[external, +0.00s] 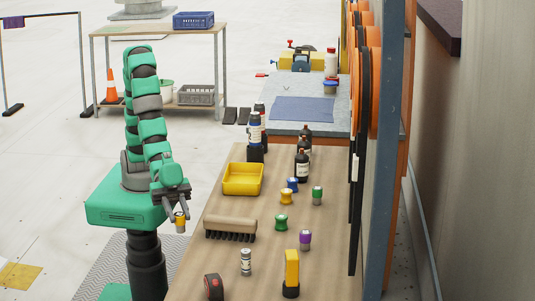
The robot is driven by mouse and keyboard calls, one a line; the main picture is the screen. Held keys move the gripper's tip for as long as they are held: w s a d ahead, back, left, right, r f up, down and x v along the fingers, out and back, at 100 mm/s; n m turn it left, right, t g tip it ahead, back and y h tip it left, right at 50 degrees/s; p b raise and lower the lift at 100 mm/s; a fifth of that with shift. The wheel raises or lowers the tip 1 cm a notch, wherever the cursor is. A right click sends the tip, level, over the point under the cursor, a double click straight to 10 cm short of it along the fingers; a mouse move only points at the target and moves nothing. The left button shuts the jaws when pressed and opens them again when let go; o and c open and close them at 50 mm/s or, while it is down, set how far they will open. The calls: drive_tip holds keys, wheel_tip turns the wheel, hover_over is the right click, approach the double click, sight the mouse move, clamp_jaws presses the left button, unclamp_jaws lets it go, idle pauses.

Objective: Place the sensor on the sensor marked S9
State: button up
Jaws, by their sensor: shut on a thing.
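My gripper (178,212) is at the left side of the wooden table, shut on a small cylinder with an orange-yellow band and a pale lower part, apparently a sensor (180,227). It hangs upright, in front of or beside the table's left edge. Several small capped cylinders stand on the table to the right: a blue one (292,184), a yellow one (286,197), a green one (282,222), a green-and-white one (317,196), a purple-and-white one (305,240) and a pale one (246,262). No S9 marking is legible on any of them.
A brush (231,229) lies between my gripper and the cylinders, with a yellow bin (242,179) behind it. A tape measure (213,287) and a yellow upright tool (291,270) stand in front. Dark bottles (302,165) stand at the back. A rack post (376,150) borders the right.

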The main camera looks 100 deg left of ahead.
drive_tip(key=shift+s+a+b, duration=0.3)
drive_tip(key=shift+a+b, duration=0.15)
drive_tip(key=shift+b, duration=0.65)
